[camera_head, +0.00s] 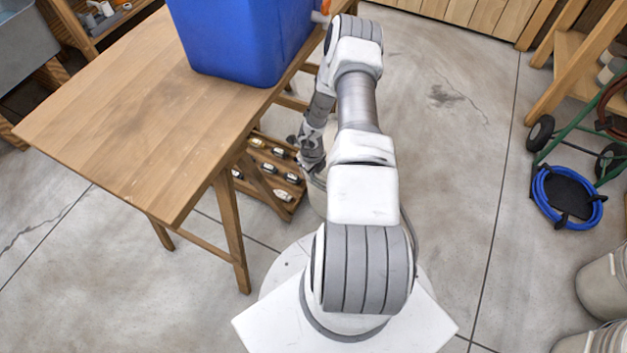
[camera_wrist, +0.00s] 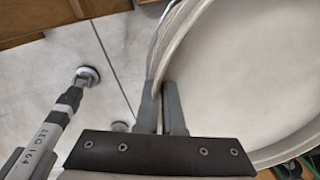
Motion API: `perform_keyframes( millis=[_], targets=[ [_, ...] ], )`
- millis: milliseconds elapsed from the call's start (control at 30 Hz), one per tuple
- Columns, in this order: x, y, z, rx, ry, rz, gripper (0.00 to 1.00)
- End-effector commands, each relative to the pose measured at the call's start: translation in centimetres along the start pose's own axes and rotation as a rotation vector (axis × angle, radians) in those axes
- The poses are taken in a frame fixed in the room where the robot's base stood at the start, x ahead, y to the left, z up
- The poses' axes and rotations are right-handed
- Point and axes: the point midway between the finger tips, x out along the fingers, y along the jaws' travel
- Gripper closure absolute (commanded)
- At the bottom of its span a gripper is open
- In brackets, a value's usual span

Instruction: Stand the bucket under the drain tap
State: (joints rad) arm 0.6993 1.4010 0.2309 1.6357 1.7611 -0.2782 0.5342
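A pale bucket fills the right of the wrist view, its round rim (camera_wrist: 178,48) seen from above and its inside empty. In the head view only a piece of the bucket (camera_head: 317,196) shows, mostly hidden behind my arm. My gripper (camera_wrist: 163,100) has its two fingers close together with the bucket's rim between them. In the head view my gripper (camera_head: 312,165) is low beside the table. The drain tap (camera_head: 321,15) shows as an orange and pale part on the right side of the blue tank (camera_head: 240,45). I cannot tell whether the bucket touches the floor.
The tank stands on a wooden table (camera_head: 110,110). A wooden rack (camera_head: 287,208) of small bottles is under it, near the bucket. A cart with a blue hose (camera_head: 545,190) and grey buckets (camera_head: 605,285) stand at right. The concrete floor (camera_head: 450,150) between is clear.

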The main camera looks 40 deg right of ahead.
Motion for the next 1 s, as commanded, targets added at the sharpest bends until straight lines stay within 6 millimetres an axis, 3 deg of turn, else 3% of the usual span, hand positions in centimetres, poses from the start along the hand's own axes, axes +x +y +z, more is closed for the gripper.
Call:
perform_keyframes(
  millis=[200, 500, 867, 1000],
  targets=[
    [0.8, -0.1, 0.6, 0.000, 0.003, -0.002, 1.00],
    [4.3, 0.1, 0.5, 0.001, 0.004, -0.003, 1.00],
    [4.6, 0.1, 0.5, 0.001, 0.003, -0.003, 1.00],
    [4.6, 0.2, 0.5, 0.001, 0.003, 0.000, 0.74]
  ],
)
